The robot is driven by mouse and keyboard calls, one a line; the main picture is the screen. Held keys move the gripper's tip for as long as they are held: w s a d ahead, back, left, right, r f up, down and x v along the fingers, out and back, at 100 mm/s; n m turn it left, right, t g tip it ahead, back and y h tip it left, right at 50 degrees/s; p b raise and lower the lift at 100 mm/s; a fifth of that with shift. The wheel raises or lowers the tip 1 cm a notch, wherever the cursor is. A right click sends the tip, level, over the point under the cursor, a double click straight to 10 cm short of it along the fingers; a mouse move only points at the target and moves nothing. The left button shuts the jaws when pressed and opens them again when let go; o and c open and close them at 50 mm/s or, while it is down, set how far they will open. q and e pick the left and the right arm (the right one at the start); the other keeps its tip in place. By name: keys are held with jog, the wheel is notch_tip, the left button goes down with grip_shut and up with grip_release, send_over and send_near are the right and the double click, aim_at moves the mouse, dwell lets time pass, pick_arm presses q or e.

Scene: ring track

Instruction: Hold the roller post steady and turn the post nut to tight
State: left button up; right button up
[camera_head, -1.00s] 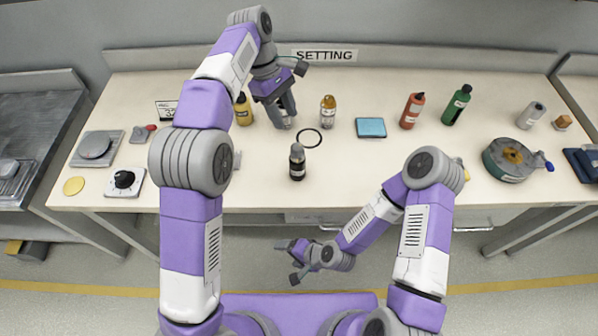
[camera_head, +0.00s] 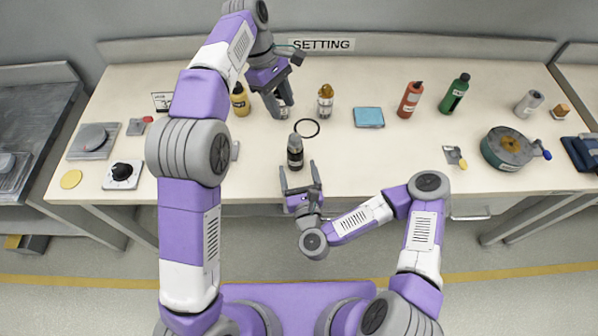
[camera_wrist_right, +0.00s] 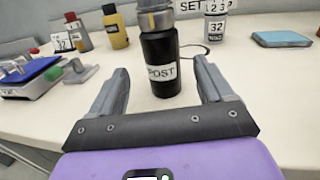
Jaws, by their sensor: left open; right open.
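The roller post (camera_head: 295,157) is a black upright cylinder near the table's front edge. In the right wrist view the post (camera_wrist_right: 162,65) carries a label reading POST. A grey collar that looks like the post nut (camera_wrist_right: 155,20) sits on its top; its upper end is cut off there. My right gripper (camera_head: 299,167) is open just in front of the post, its fingers pointing at it. In its wrist view the post stands between the two fingers, with gaps on both sides. My left gripper (camera_head: 281,103) is open, higher up, behind the post.
A black ring (camera_head: 307,128) lies behind the post. A yellow bottle (camera_head: 240,101) is left of my left gripper.

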aim_at(294, 151)
jog(key=shift+w+f, duration=0.15)
jog(key=shift+f, duration=0.05)
jog(key=shift+w+m, duration=0.3)
jog(key=w, duration=0.4)
jog(key=w+a, duration=0.1)
jog(key=w, duration=0.1)
jog(key=shift+w, duration=0.3)
